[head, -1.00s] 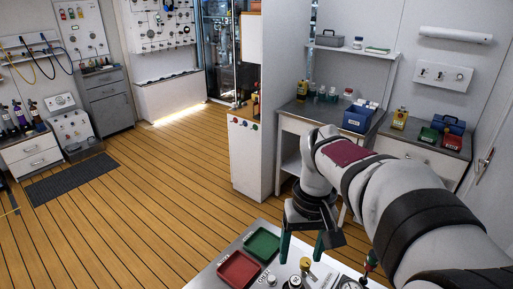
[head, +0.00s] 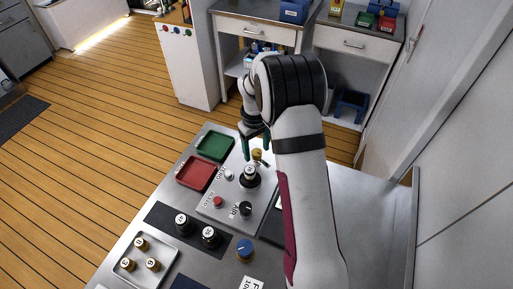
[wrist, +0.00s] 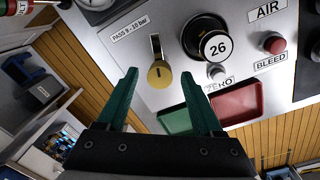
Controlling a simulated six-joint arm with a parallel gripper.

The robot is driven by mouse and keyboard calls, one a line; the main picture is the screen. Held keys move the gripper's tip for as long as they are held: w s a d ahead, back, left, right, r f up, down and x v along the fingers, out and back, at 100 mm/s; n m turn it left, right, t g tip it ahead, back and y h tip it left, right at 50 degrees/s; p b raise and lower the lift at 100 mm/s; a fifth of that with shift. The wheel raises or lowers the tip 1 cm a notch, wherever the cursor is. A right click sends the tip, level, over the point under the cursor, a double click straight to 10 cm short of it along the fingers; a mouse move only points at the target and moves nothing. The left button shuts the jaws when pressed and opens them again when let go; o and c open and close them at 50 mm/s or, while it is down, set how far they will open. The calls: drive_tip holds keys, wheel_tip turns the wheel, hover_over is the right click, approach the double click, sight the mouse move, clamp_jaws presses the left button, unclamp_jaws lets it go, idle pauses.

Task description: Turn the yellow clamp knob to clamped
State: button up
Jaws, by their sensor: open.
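In the head view the knob (head: 257,154) is small and partly hidden by my gripper (head: 255,150). A dark round piece marked 26 (wrist: 215,46) sits on the panel next to the knob.
Green (head: 215,146) and red (head: 196,172) trays lie left of the panel. The panel carries a red BLEED button (head: 217,201) and a black AIR knob (head: 245,209). Nearer are black numbered pieces (head: 184,224), a tray of brass pieces (head: 128,264) and a blue-topped piece (head: 245,247).

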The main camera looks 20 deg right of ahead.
drive_tip(key=shift+f, duration=0.2)
clamp_jaws()
drive_tip(key=shift+m, duration=0.3)
drive_tip(key=m, duration=0.5)
drive_tip(key=shift+m, duration=0.3)
drive_tip(key=m, duration=0.6)
drive_tip(key=shift+m+g, duration=0.3)
idle(0.3)
